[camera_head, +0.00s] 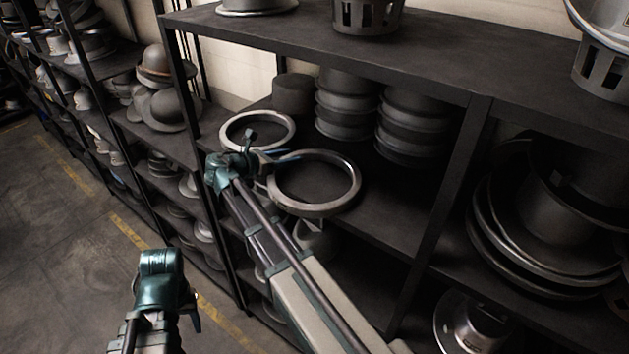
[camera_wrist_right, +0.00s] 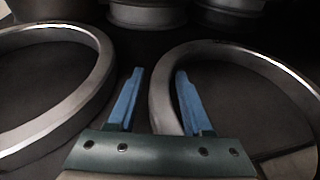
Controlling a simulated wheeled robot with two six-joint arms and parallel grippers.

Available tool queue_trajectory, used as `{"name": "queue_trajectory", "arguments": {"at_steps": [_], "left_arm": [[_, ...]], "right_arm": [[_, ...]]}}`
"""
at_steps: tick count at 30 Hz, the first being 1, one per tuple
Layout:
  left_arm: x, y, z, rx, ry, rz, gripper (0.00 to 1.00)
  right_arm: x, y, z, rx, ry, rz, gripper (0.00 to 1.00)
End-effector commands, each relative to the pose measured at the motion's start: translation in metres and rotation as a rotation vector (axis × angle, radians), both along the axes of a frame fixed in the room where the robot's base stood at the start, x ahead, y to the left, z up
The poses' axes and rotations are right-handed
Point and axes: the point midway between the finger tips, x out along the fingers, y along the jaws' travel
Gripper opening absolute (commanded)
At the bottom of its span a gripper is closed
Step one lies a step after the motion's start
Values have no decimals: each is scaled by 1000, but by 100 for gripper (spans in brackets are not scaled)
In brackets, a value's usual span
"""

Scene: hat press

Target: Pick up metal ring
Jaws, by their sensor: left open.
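Two metal rings lie on a dark shelf. The nearer ring (camera_head: 314,209) is at the right and the farther ring (camera_head: 241,119) is behind it to the left. In the right wrist view they show as a right ring (camera_wrist_right: 166,100) and a left ring (camera_wrist_right: 98,85). My right gripper (camera_head: 282,154) is open at the shelf, by the gap between the rings. Its blue fingers (camera_wrist_right: 159,72) stand either side of the right ring's near-left rim, apart from each other; contact cannot be told. My left gripper (camera_head: 163,275) is open and empty over the floor, away from the shelf.
Stacked dark hat forms (camera_head: 346,105) stand behind the rings. A shelf post (camera_head: 445,215) rises to the right, and an upper shelf (camera_head: 400,60) overhangs the back. Racks of hats (camera_head: 170,110) stand at the left. The floor (camera_head: 60,250) at lower left is clear.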

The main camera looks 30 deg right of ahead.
Motion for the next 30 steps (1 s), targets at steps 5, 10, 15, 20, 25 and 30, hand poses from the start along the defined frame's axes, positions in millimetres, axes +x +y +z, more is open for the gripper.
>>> {"name": "queue_trajectory", "arguments": {"at_steps": [5, 10, 15, 20, 25, 30], "left_arm": [[0, 0, 0, 0, 0, 0, 50], [0, 0, 0, 0, 0, 0, 50], [0, 0, 0, 0, 0, 0, 50], [0, 0, 0, 0, 0, 0, 50], [0, 0, 0, 0, 0, 0, 50], [0, 0, 0, 0, 0, 0, 50]], "right_arm": [[0, 0, 0, 0, 0, 0, 16], [0, 0, 0, 0, 0, 0, 0], [0, 0, 0, 0, 0, 0, 0], [0, 0, 0, 0, 0, -1, 0], [0, 0, 0, 1, 0, -1, 0], [0, 0, 0, 1, 0, -1, 0]]}}
